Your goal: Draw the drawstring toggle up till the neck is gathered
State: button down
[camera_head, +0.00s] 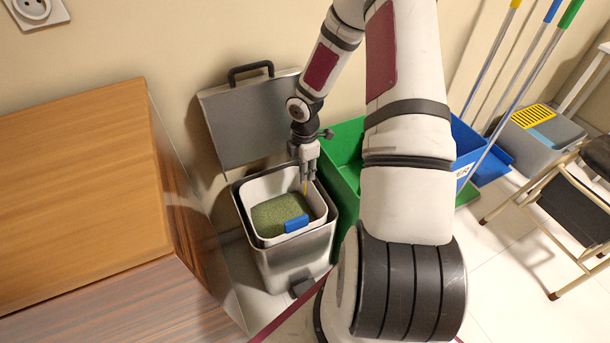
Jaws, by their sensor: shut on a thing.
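My gripper (305,170) points down over the back right of an open metal bin (290,262). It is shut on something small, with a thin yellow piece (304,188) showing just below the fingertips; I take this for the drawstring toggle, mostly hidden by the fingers. Inside the bin is a white inner bucket (258,187) with a rounded rim. In it lies a speckled green mass (278,213), with a blue block-like piece (296,224) at its front right. I cannot make out a bag's neck or the cord's path.
The bin's grey lid (243,125) stands open against the wall. A wooden cabinet (80,190) is close on the left. A green crate (345,165) stands right of the bin, and a blue container (468,140) lies farther right. My own arm covers much of the centre.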

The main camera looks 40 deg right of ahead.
jog(key=shift+r+p, duration=1.85)
jog(key=shift+r, duration=0.15)
jog(key=c, duration=1.2)
grip_release()
jog(key=shift+r, duration=0.1)
notch_tip(320, 180, up, 6)
jog(key=p, duration=0.6)
